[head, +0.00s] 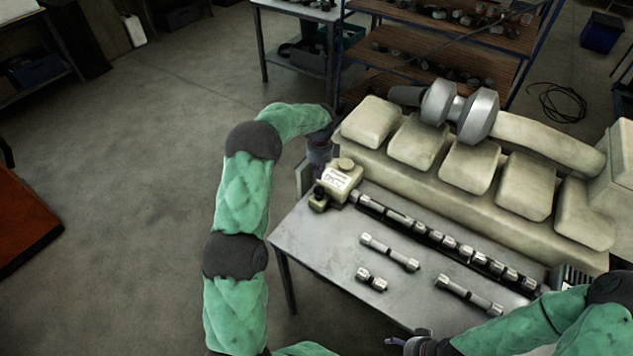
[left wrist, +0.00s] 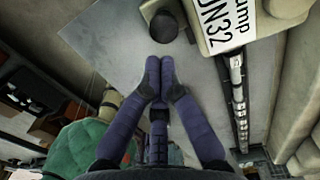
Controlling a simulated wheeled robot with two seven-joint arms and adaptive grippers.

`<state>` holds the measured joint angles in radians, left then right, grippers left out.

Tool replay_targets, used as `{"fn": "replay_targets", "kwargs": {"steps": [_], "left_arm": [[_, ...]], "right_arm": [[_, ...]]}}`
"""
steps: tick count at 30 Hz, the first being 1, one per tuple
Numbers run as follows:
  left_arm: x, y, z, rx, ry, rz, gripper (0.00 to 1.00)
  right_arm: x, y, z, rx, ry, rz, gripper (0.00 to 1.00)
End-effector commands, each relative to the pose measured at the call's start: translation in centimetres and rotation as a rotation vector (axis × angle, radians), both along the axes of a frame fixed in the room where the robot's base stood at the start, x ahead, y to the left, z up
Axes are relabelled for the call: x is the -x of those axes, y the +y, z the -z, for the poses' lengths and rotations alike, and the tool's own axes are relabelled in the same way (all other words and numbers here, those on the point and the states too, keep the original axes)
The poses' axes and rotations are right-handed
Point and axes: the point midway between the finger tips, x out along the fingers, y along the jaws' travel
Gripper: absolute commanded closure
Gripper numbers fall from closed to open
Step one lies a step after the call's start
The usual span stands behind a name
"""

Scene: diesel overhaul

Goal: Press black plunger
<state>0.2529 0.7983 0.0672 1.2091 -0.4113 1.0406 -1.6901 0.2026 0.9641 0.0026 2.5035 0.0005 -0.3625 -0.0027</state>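The cream pump (head: 341,176) with a printed label stands at the table's left corner, against the engine block. Its black plunger (head: 319,190) is a small dark round knob on the pump's left side. In the left wrist view the plunger (left wrist: 164,27) shows just beyond my left fingertips, beside the labelled pump body (left wrist: 222,22). My left gripper (left wrist: 159,62) is shut, its fingertips together and empty, with a small apparent gap to the plunger. In the head view the left gripper (head: 318,160) is partly hidden behind the pump. My right gripper (head: 408,344) is at the table's front edge, too small to judge.
A camshaft (head: 440,238) lies along the grey table (head: 325,248), with several short metal shafts (head: 390,252) in front. The large cream engine block (head: 460,200) runs along the back, with a turbocharger (head: 460,108) on top. Open floor lies to the left.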

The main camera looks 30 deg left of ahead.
Motion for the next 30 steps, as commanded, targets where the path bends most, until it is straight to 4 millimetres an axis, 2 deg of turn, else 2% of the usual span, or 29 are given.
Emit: {"fn": "replay_targets", "kwargs": {"steps": [3,10,30], "left_arm": [[-0.2,0.0,-2.2,-0.002,-0.004,0.001,1.00],[-0.2,0.0,-4.4,-0.001,-0.002,0.000,1.00],[-0.2,0.0,-4.7,-0.001,-0.002,0.000,1.00]], "right_arm": [[0.0,0.0,0.2,0.000,-0.001,0.001,0.23],[0.0,0.0,0.2,0.000,-0.001,0.000,0.23],[0.0,0.0,0.2,0.000,-0.001,0.000,0.23]]}}
